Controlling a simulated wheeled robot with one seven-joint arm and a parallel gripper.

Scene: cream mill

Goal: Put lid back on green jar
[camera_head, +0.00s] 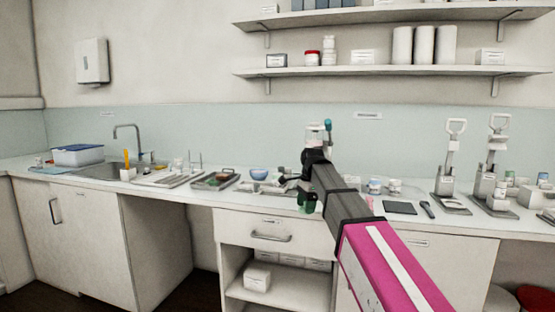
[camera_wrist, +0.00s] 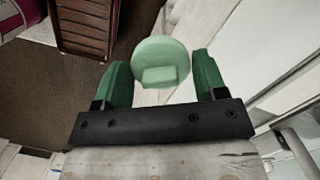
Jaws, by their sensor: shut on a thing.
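A round pale green lid (camera_wrist: 159,52) with a small block-shaped grip shows in the wrist view, between the two green fingers of my gripper (camera_wrist: 160,80). My gripper is shut on it, though the contact is hard to make out. In the head view my gripper (camera_head: 307,202) is in front of the counter edge, above the open shelf, and the lid cannot be made out there. I cannot single out an open green jar; small jars (camera_head: 375,186) stand on the counter right of my arm, and part of the counter is hidden behind it.
The white counter (camera_head: 120,189) holds a sink tap (camera_head: 128,135), trays, a blue bowl (camera_head: 259,173), a black mat (camera_head: 400,207) and lever presses (camera_head: 450,165). A drawer (camera_head: 268,231) is below my gripper. Wall shelves (camera_head: 390,71) hang above.

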